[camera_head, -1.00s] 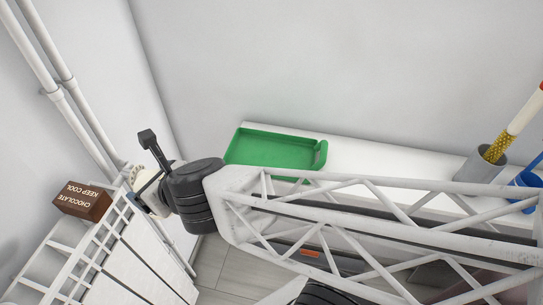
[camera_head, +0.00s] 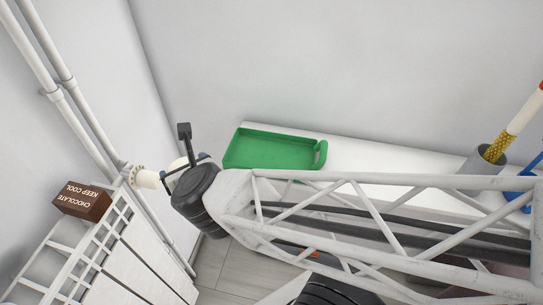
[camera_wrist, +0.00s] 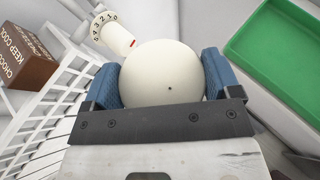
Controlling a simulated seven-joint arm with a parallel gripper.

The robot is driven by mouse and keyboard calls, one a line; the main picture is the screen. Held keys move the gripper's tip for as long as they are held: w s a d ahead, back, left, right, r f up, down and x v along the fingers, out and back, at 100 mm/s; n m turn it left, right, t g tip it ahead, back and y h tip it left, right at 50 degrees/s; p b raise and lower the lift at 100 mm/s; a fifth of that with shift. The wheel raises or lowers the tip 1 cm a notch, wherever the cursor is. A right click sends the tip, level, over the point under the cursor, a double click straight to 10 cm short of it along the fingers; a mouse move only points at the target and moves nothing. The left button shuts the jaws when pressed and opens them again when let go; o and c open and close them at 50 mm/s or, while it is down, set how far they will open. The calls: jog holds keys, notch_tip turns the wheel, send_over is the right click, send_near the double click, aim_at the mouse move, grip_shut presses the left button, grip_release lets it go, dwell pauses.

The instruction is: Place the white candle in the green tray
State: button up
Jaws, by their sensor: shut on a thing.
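In the head view the candle is mostly hidden behind my wrist. The green tray (camera_head: 262,149) is a shallow rectangle with a handle at its right end and looks empty. It lies to the right of my gripper, and its edge also shows at the right of the wrist view (camera_wrist: 245,60).
The tray rests on a long white ledge (camera_head: 380,163) against the wall. A brown chocolate box (camera_head: 82,201) sits on a white radiator (camera_head: 120,225) at left. A numbered white valve (camera_wrist: 112,35) is close beside the candle. A grey cup (camera_head: 480,165) stands far right.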

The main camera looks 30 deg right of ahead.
jog(key=shift+d+f+m+h, duration=0.15)
jog(key=shift+d+m+h, duration=0.35)
jog(key=shift+d, duration=0.2)
jog(key=s+d+m+g+h, duration=0.6)
jog(key=s+d+m, duration=0.1)
jog(key=d, duration=0.3)
jog(key=s+d+f+m+g+h, duration=0.1)
jog(key=s+d+m+g+h, duration=0.4)
jog(key=d+m, duration=0.5)
jog(key=s+g, duration=0.1)
jog(key=s, duration=0.1)
jog(key=shift+s+d+m+h, duration=0.25)
jog(key=shift+s+m+h, duration=0.05)
jog(key=shift+s+h, duration=0.1)
jog(key=shift+w, duration=0.2)
send_over(291, 160)
jog(key=shift+f, duration=0.75)
jog(key=shift+f, duration=1.75)
jog(key=shift+f, duration=0.15)
